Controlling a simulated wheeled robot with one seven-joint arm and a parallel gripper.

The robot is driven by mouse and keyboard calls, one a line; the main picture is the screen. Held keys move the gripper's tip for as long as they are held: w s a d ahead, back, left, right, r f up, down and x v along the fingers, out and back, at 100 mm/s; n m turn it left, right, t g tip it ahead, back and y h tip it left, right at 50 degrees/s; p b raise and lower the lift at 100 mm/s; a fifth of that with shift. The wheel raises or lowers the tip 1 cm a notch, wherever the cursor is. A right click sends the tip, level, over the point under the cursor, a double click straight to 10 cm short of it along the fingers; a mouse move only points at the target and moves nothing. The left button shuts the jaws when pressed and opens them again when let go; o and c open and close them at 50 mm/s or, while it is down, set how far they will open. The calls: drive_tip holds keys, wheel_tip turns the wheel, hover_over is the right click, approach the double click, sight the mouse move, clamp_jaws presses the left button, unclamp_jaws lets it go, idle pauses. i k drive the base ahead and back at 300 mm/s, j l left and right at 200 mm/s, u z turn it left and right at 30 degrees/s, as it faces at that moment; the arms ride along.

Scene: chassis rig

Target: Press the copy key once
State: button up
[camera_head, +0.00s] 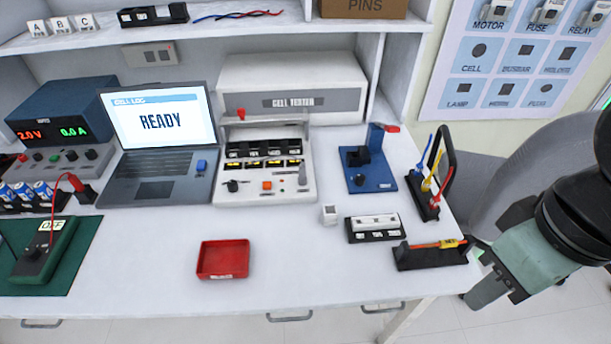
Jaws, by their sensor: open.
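An open laptop (155,140) stands at the back left of the white bench. Its screen reads CELL LOG and READY. A raised blue key (201,166) sits at the right of the laptop's keyboard. It looks like the copy key, but its marking is too small to read. It appears raised, with nothing touching it. My gripper (482,273) is at the right, by the bench's right edge, far from the laptop. It is open, and I see nothing held in it. My arm hides part of its jaws.
A cell tester (290,85) stands right of the laptop, a power supply (62,120) left. A red tray (223,259), blue fixture (368,170), lead rack (432,185) and black holder (432,258) occupy the bench. The front middle is mostly clear.

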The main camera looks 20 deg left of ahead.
sight(201, 163)
drive_tip(key=j+u, duration=0.1)
drive_tip(key=u, duration=1.65)
